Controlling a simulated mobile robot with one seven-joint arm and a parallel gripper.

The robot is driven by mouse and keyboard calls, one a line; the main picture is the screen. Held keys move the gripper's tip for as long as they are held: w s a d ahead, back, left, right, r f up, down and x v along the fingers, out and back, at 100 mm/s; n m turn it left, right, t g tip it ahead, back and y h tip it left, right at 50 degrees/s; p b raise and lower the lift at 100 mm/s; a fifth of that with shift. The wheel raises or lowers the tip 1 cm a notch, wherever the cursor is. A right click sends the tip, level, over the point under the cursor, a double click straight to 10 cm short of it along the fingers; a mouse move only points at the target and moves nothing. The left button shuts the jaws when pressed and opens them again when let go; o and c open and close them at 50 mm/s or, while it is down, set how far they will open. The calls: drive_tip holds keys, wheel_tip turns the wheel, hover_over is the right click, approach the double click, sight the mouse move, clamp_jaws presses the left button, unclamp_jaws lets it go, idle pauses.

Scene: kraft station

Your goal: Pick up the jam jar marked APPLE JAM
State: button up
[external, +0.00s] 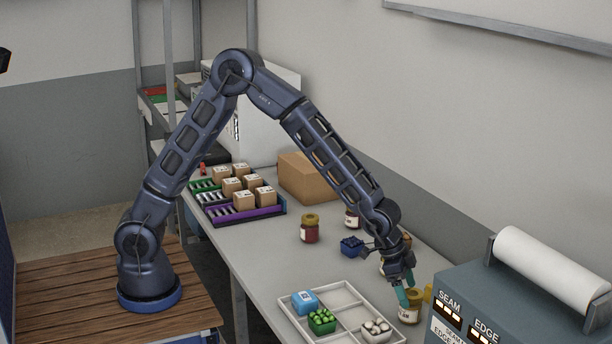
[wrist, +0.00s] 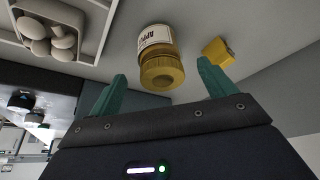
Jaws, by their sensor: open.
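In the wrist view a jam jar (wrist: 158,58) with a yellow-gold lid has a white label that reads in part "APPL". It lies ahead of my gripper (wrist: 161,85), between the lines of the two green fingers. The fingers are spread and hold nothing. In the external view my gripper (external: 406,290) is low over the table, close to this jar (external: 410,308), whose lid and label show partly behind the fingers. A jar with dark red content (external: 310,230) stands further back, and another jar (external: 351,219) is partly hidden by my arm.
A white divided tray (external: 345,300) holds a blue box (external: 304,301), a green punnet (external: 322,320) and a punnet of mushrooms (external: 376,330). A yellow block (wrist: 218,52) lies right of the jar. The grey SEAM/EDGE machine (external: 500,300) stands close on the right. A blue punnet (external: 352,246) stands behind.

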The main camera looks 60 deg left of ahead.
sight(411, 307)
drive_tip(key=x, duration=0.5)
drive_tip(key=shift+w+d+r, duration=0.1)
drive_tip(key=shift+w+d, duration=0.15)
drive_tip(key=shift+w, duration=0.1)
drive_tip(key=c, duration=1.3)
